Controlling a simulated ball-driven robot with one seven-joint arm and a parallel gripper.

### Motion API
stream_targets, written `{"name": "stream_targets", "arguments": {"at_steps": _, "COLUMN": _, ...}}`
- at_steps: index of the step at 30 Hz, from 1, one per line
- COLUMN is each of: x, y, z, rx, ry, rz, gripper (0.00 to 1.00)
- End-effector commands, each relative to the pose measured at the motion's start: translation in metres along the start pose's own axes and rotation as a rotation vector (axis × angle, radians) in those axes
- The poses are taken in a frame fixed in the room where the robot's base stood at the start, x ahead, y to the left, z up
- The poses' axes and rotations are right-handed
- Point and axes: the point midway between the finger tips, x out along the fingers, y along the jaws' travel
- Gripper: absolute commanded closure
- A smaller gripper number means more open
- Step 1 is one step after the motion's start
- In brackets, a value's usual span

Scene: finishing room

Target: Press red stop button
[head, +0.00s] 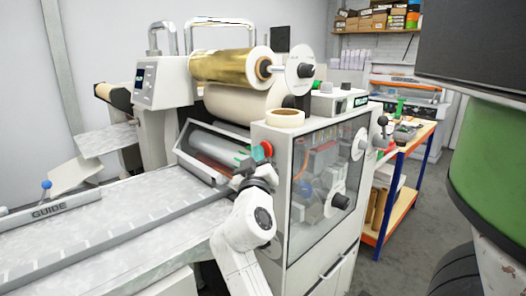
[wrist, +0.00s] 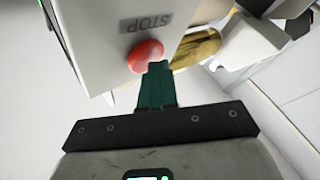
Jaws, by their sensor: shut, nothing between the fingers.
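The red stop button (head: 267,148) is on the near upper corner of the machine's white side cabinet (head: 272,200). In the wrist view the round red button (wrist: 144,55) sits on a white panel beside an upside-down STOP label (wrist: 145,23). My gripper (head: 257,154) is shut and empty, its green fingers at the button in the head view. In the wrist view the closed fingertips (wrist: 158,68) lie at the button's lower right edge. I cannot tell whether they touch it.
A gold foil roll (head: 222,66) and a tape roll (head: 285,117) are on top of the machine. The feed table (head: 110,240) with a GUIDE bar (head: 48,210) extends left. A workbench (head: 400,150) stands behind right. A large green and black object (head: 490,170) fills the right edge.

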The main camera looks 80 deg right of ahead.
Motion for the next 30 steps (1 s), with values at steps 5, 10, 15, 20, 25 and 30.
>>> {"name": "stream_targets", "arguments": {"at_steps": 5, "x": -0.004, "y": -0.003, "z": -0.002, "rx": 0.001, "ry": 0.0, "rz": 0.001, "gripper": 1.0}}
{"name": "stream_targets", "arguments": {"at_steps": 10, "x": -0.01, "y": -0.007, "z": -0.006, "rx": 0.001, "ry": 0.0, "rz": 0.0, "gripper": 1.0}}
{"name": "stream_targets", "arguments": {"at_steps": 15, "x": -0.012, "y": -0.008, "z": -0.008, "rx": -0.001, "ry": -0.001, "rz": 0.001, "gripper": 1.0}}
{"name": "stream_targets", "arguments": {"at_steps": 20, "x": -0.012, "y": -0.008, "z": -0.008, "rx": 0.0, "ry": 0.0, "rz": 0.001, "gripper": 1.0}}
{"name": "stream_targets", "arguments": {"at_steps": 25, "x": -0.017, "y": -0.013, "z": -0.011, "rx": 0.0, "ry": 0.0, "rz": 0.0, "gripper": 1.0}}
{"name": "stream_targets", "arguments": {"at_steps": 30, "x": -0.028, "y": -0.021, "z": -0.018, "rx": 0.002, "ry": 0.001, "rz": -0.001, "gripper": 1.0}}
